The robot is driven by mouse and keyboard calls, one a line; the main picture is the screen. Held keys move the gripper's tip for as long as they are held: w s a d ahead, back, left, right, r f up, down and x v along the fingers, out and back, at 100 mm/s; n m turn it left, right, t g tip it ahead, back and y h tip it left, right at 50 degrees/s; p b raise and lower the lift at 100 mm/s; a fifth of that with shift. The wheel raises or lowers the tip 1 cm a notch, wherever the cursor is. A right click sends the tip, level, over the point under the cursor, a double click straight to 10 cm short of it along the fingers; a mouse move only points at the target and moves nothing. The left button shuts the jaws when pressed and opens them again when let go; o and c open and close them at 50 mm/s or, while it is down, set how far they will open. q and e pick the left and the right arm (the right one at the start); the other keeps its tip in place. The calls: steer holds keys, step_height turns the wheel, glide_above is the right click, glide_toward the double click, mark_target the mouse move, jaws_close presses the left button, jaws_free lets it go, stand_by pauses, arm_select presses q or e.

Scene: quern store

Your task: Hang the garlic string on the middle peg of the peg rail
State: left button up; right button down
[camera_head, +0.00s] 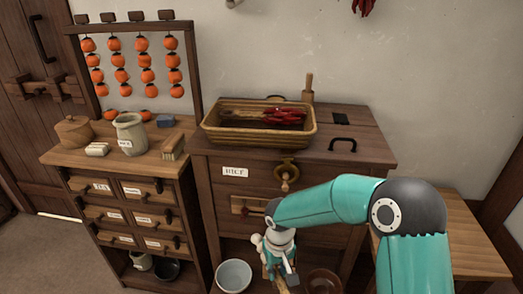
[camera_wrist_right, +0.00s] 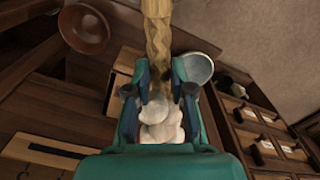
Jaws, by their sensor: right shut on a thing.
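My right gripper (camera_head: 279,266) reaches down in front of the wooden chest and is shut on the garlic string. White garlic bulbs (camera_head: 258,241) show beside the gripper, partly hidden by it. In the right wrist view the pale bulbs (camera_wrist_right: 160,128) lie between the gripper's fingers (camera_wrist_right: 160,85), and the yellowish plaited part (camera_wrist_right: 157,35) runs away beyond the fingertips. My left gripper is not in view.
A basket (camera_head: 210,137) with red peppers stands on the chest (camera_head: 365,150). A white bowl (camera_head: 234,275) and a brown bowl (camera_head: 323,281) sit low near the gripper. A small drawer cabinet (camera_head: 70,160) with a jar (camera_head: 130,132) and a persimmon frame stands left. Red peppers (camera_head: 363,5) hang above.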

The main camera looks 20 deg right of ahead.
steer(key=shift+w+a, duration=0.2)
steer(key=shift+a, duration=0.05)
steer(key=shift+w+a+r+n, duration=0.15)
steer(key=shift+w+a, duration=0.1)
steer(key=shift+a, duration=0.3)
steer(key=shift+w+a+f+n, duration=0.1)
steer(key=shift+w+a+n, duration=0.1)
steer(key=shift+a, duration=0.3)
